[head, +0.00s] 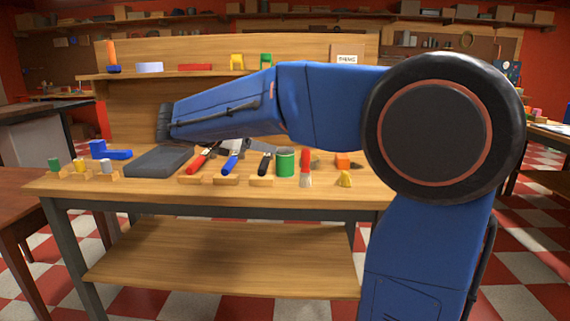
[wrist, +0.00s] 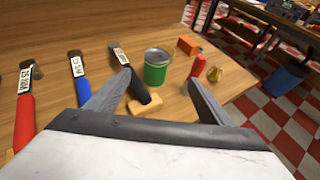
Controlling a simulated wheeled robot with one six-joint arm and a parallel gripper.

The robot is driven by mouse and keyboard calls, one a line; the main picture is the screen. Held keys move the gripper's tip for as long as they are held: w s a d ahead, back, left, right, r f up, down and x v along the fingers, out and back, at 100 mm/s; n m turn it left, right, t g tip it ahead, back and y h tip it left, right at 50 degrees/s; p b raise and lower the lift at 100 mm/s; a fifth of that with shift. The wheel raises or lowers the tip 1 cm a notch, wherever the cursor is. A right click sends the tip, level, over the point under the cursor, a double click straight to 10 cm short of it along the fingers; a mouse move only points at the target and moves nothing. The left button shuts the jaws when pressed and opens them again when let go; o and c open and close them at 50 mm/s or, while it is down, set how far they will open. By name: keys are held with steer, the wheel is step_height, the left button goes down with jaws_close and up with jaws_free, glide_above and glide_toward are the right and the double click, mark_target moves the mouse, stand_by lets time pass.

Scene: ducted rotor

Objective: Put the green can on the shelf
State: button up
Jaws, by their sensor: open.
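The green can (head: 285,163) stands upright on the workbench top, right of a black-handled tool; its top is grey. In the wrist view the can (wrist: 156,70) is ahead of my gripper (wrist: 159,77), seen between the two spread fingertips. My gripper is open and empty, with the can apparently beyond the fingers. In the head view my arm mostly hides the gripper. A wooden shelf (head: 170,74) runs along the bench's back panel above the worktop. A lower wooden shelf (head: 220,262) lies under the bench.
Red, blue and black-handled tools (wrist: 78,75) on wooden blocks lie left of the can. A red bottle-like item (head: 305,166) and orange block (head: 342,160) are to its right. The upper shelf holds a yellow item (head: 236,61), a green item (head: 266,61) and others, with gaps between them.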

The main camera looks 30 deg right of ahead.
mark_target(280, 151)
steer(key=x, duration=1.2)
steer(key=shift+w+r, duration=0.1)
steer(key=shift+w, duration=0.15)
steer(key=shift+f+x, duration=0.2)
steer(key=shift+x, duration=2.4)
steer(key=shift+w+a, duration=0.15)
steer(key=shift+a, duration=0.05)
steer(key=shift+c, duration=0.4)
steer(key=c, duration=1.4)
steer(key=shift+r, duration=0.2)
